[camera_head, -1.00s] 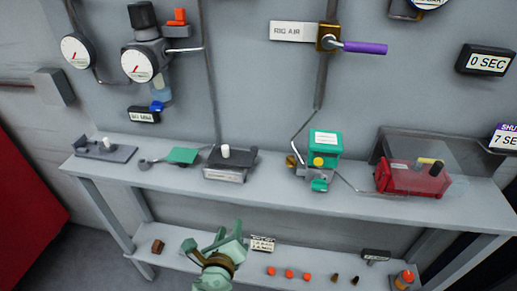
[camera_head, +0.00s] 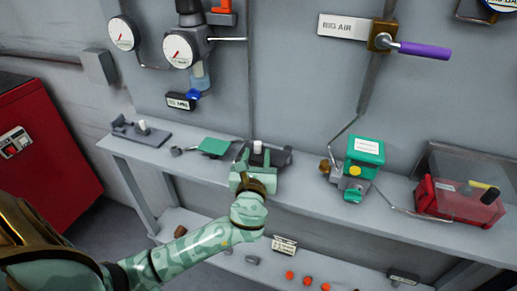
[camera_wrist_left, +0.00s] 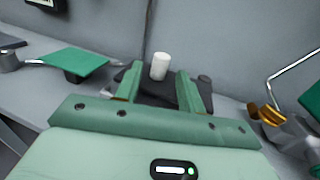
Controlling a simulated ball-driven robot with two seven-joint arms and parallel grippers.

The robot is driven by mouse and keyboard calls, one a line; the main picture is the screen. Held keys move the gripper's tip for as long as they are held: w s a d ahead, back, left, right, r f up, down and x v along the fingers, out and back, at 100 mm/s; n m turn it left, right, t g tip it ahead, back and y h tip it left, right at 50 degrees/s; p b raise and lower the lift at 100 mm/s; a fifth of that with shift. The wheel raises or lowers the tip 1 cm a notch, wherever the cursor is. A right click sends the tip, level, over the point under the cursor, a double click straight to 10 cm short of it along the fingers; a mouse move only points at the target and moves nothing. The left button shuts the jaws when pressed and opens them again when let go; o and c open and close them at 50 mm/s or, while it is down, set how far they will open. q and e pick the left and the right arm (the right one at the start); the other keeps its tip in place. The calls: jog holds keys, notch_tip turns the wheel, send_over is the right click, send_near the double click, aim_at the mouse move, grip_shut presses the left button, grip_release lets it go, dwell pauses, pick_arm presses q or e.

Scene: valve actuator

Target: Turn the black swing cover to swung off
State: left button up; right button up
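The black swing cover (camera_head: 283,157) lies on its housing at the middle of the bench, with a white upright knob (camera_head: 257,147) on it. In the left wrist view the cover (camera_wrist_left: 154,91) shows between and beyond my fingers, with the knob (camera_wrist_left: 160,66) standing near the fingertips. My left gripper (camera_head: 257,163) is open in front of the cover, and its two fingers (camera_wrist_left: 158,78) point toward the knob, apart on either side. I cannot tell whether they touch the cover. The gripper hides the housing's front. My right gripper is out of view.
A green flap (camera_head: 215,146) lies left of the cover, with a grey latch block (camera_head: 140,131) farther left. A green-topped valve unit (camera_head: 363,160) and a red box (camera_head: 455,200) under a clear hood stand to the right. The wall is close behind.

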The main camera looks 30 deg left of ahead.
aim_at(258, 150)
pick_arm(q)
jog(key=x, duration=0.4)
jog(key=shift+w+b, duration=0.1)
jog(key=shift+b, duration=0.2)
grip_shut()
